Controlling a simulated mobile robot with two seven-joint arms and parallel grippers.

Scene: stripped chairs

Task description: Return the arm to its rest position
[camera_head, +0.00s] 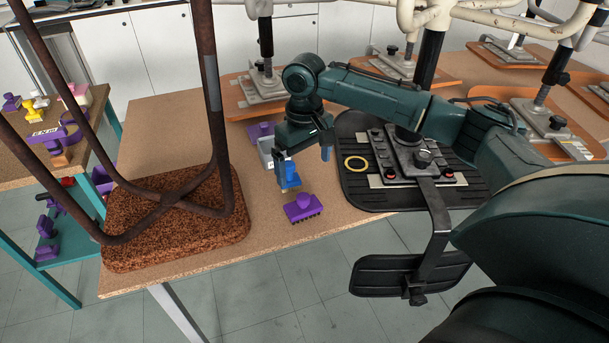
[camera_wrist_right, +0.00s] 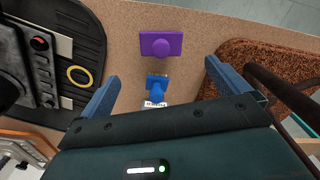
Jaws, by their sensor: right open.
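My right arm reaches in from the right over the wooden table in the head view. Its gripper (camera_head: 303,162) hangs over the table with its fingers apart. In the right wrist view the two blue-grey fingers of the gripper (camera_wrist_right: 163,90) are spread wide with nothing clamped between them. A small blue tool (camera_head: 290,177) with a white label stands below the gripper; it also shows between the fingers in the wrist view (camera_wrist_right: 157,86). A purple brush (camera_head: 303,208) lies nearer the table's front edge, apart from the fingers. My left gripper is not in view.
A brown chair seat (camera_head: 135,226) with rusty legs rising from it stands at left. A black chair seat (camera_head: 360,190) with a metal mechanism lies right, a yellow ring (camera_head: 356,163) on it. A grey tray (camera_head: 266,152) sits behind the blue tool. Orange seats stand farther back.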

